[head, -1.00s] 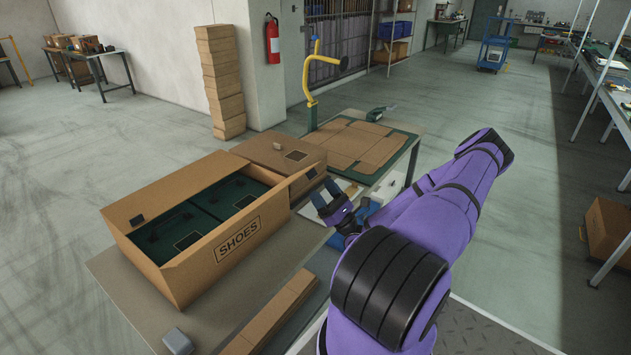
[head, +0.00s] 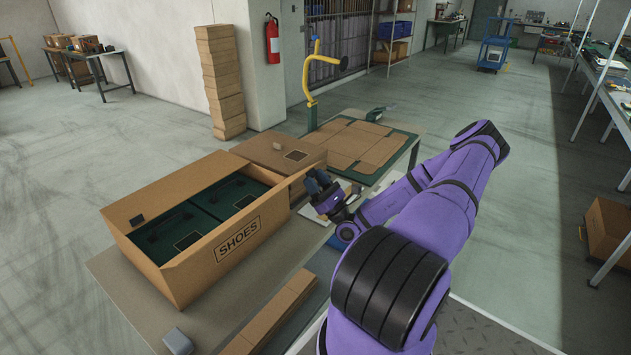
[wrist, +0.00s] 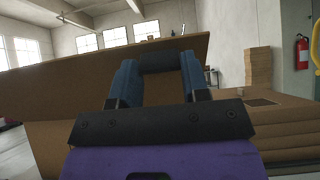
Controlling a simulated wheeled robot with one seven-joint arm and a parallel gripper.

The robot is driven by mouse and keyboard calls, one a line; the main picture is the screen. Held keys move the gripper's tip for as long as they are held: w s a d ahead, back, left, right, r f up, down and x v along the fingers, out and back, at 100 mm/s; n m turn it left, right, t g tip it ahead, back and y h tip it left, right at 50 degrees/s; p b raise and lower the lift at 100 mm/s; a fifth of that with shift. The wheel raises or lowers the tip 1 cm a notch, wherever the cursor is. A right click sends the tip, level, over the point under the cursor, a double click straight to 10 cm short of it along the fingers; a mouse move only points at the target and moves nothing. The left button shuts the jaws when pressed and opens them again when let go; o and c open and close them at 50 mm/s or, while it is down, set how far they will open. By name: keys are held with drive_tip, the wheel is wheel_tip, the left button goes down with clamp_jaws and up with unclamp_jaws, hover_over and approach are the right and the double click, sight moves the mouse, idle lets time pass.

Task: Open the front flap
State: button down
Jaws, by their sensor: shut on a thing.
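A large open cardboard box (head: 167,265) marked SHOES stands on the table at left, with dark green shoe boxes (head: 240,192) inside. Its flap (head: 284,185) at the right end slants outward. In the wrist view the flap (wrist: 75,100) is a broad brown panel behind the fingers, its upper edge tilted. My gripper (head: 314,183) is at the flap's outer end. In the wrist view my gripper (wrist: 158,68) has its two blue-grey fingers on a dark tab (wrist: 158,62). How the tab joins the flap is hidden.
A brown carton (head: 265,150) with a dark square patch lies behind the flap. Flat cardboard (head: 350,142) lies on a green mat beyond it. A yellow-armed post (head: 311,85) stands behind. Long cardboard strips (head: 270,320) and a small grey block (head: 177,341) lie in front.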

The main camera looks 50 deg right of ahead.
sight(311, 169)
drive_tip(key=shift+w+r+g, duration=0.4)
drive_tip(key=shift+r+g, duration=0.1)
drive_tip(key=shift+r, duration=0.2)
drive_tip(key=shift+w+r+g, duration=0.4)
drive_tip(key=shift+r+g, duration=0.1)
drive_tip(key=shift+r, duration=0.2)
drive_tip(key=shift+x, duration=1)
drive_tip(key=shift+s+r, duration=0.1)
drive_tip(key=shift+r, duration=0.05)
drive_tip(key=c, duration=0.6)
unclamp_jaws()
drive_tip(key=shift+s, duration=0.1)
drive_tip(key=v, duration=1)
drive_tip(key=shift+s, duration=0.35)
